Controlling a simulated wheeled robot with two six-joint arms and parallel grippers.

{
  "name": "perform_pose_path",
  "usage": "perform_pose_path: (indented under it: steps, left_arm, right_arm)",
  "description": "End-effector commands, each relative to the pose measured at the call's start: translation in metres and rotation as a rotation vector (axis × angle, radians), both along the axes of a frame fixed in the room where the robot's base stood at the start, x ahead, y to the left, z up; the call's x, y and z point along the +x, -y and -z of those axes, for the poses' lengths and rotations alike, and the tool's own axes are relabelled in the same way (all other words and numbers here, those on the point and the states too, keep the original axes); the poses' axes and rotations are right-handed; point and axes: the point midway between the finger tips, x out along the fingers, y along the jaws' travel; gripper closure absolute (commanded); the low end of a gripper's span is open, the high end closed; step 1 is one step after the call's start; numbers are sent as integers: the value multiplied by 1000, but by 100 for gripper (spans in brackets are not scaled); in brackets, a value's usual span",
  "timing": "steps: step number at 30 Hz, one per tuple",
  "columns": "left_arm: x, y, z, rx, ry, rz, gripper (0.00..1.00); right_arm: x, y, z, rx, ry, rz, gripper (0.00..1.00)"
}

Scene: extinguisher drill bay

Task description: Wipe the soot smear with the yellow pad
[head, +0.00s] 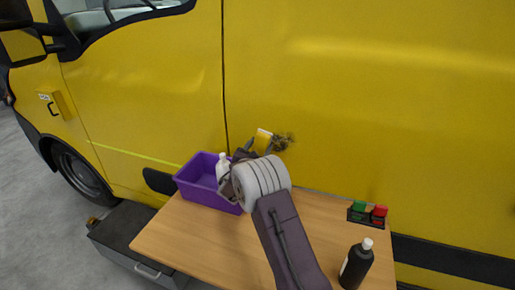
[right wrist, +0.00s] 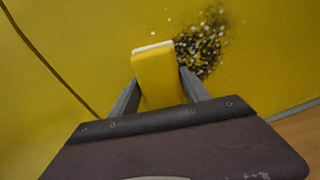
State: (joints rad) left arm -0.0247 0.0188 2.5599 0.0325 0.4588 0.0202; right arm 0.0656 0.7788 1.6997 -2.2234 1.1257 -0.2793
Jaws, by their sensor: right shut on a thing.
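The yellow pad (head: 264,135) has a pale edge and stands up between the fingers of my right gripper (head: 258,145), which is shut on it. In the right wrist view the pad (right wrist: 155,72) fills the gap between both fingertips (right wrist: 158,77). The soot smear (head: 284,142) is a dark speckled patch on the yellow van side, just right of the pad. It shows in the right wrist view (right wrist: 203,45) beside the pad's right edge, partly behind the right fingertip. I cannot tell whether the pad touches the van. My left gripper is out of view.
A wooden table (head: 200,240) stands against the van (head: 400,110). On it are a purple bin (head: 206,193) with a white bottle (head: 222,166), a black bottle (head: 356,267) and a box with green and red buttons (head: 367,214). The table's middle right is clear.

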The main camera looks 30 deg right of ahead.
Motion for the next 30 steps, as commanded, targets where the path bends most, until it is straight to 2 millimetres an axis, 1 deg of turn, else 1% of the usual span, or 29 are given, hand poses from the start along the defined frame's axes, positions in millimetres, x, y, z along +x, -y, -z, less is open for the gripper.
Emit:
perform_pose_path:
  steps: [1, 4, 8, 13, 21, 30]
  left_arm:
    - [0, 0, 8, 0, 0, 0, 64]
    - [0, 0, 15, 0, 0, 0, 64]
    - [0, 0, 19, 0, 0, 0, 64]
    - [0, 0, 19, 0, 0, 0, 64]
    - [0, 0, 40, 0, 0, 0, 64]
    - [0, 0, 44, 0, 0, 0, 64]
  right_arm:
    - [-5, 4, 3, -1, 2, 1, 78]
    - [-14, 11, 3, 0, 2, 2, 78]
    - [-20, 15, 2, -1, 2, 0, 78]
    - [-22, 16, 1, 0, 1, 0, 78]
    - [-40, 35, 3, -1, 3, 2, 78]
    - [-47, 42, 1, 0, 1, 1, 78]
